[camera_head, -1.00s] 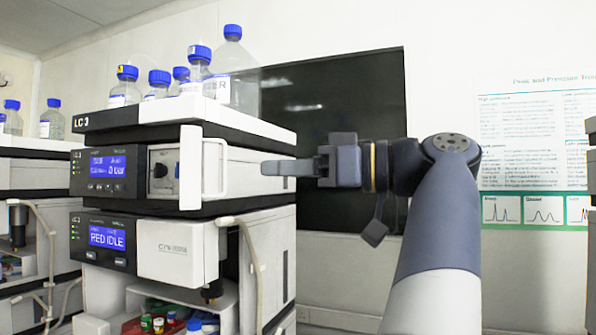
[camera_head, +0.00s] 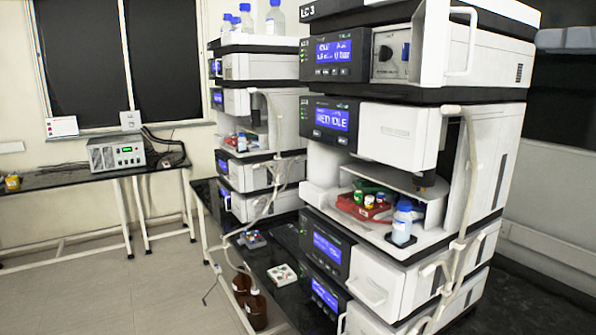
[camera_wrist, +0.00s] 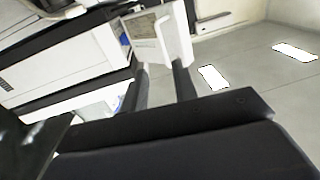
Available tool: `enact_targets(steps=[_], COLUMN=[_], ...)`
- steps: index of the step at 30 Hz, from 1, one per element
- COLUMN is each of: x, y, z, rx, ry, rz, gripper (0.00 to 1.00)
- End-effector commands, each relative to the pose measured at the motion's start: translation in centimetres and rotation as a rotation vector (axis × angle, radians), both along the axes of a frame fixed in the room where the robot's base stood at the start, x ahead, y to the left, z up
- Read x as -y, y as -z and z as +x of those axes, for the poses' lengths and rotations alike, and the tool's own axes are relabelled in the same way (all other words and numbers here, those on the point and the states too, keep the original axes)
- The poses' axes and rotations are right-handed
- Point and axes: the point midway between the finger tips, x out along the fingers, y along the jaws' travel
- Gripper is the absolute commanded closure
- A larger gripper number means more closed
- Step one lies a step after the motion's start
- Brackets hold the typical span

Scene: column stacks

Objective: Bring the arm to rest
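My gripper (camera_wrist: 161,72) shows in the wrist view as two dark fingers with a clear gap between them and nothing held. Beyond the fingertips is a white panel (camera_wrist: 160,38) with a label; I cannot tell its distance from the fingers. My arm and gripper are out of the head view. In the head view the near LC 3 stack (camera_head: 400,150) has a white door (camera_head: 434,45) standing open on its upper module, with a handle on it.
A blue-capped bottle (camera_head: 402,222) and a red vial tray (camera_head: 363,207) sit in the stack's open bay. A second stack (camera_head: 250,110) stands behind, left. Brown bottles (camera_head: 255,308) stand low in front. Open floor (camera_head: 120,290) lies at left.

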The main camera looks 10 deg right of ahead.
Motion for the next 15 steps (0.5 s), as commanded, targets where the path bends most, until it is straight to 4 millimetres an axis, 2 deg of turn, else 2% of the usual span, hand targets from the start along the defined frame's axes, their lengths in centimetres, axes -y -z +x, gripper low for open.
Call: enact_targets(steps=[15], x=[-3.6], y=[-0.1], z=[5.5], rx=[0.000], ry=[-0.006], rz=[-0.001], gripper=[0.73])
